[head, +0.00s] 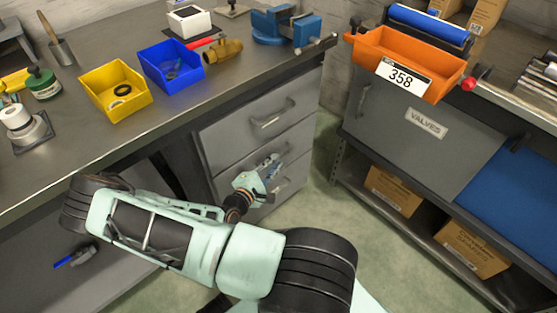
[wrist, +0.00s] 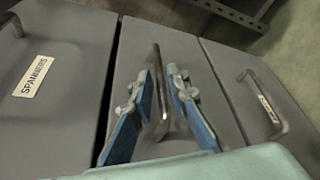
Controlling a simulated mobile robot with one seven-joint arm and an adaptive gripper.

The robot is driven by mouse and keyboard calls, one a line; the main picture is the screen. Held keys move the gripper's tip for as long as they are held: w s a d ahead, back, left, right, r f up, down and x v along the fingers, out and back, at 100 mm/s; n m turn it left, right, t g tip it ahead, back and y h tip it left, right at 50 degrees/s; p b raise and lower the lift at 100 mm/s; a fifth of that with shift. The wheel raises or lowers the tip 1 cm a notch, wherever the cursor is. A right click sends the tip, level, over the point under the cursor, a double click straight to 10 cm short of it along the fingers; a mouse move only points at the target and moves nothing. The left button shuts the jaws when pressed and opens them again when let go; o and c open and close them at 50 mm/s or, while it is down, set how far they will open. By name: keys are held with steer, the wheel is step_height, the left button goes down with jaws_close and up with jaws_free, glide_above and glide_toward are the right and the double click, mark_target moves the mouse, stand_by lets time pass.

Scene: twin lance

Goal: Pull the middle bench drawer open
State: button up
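The middle drawer (wrist: 135,65) is a grey front in the bench's drawer unit and looks closed. Its bar handle (wrist: 156,60) lies between the two blue-padded fingers of my gripper (wrist: 163,76) in the wrist view. The fingers are apart, one on each side of the bar, with a narrow gap to each. I cannot tell how deep they reach past the bar. In the head view my gripper (head: 268,170) is at the middle drawer and hides much of its front and handle.
The top drawer (head: 245,125), labelled SPANNERS (wrist: 35,77) in the wrist view, is closed above. The bottom drawer handle (wrist: 264,102) is close below. Floor (head: 318,185) is clear before the drawers. A shelf unit with cardboard boxes (head: 394,190) stands to the right.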

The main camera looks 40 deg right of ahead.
steer(key=shift+b+x, duration=0.3)
steer(key=shift+x, duration=1.5)
jaws_close()
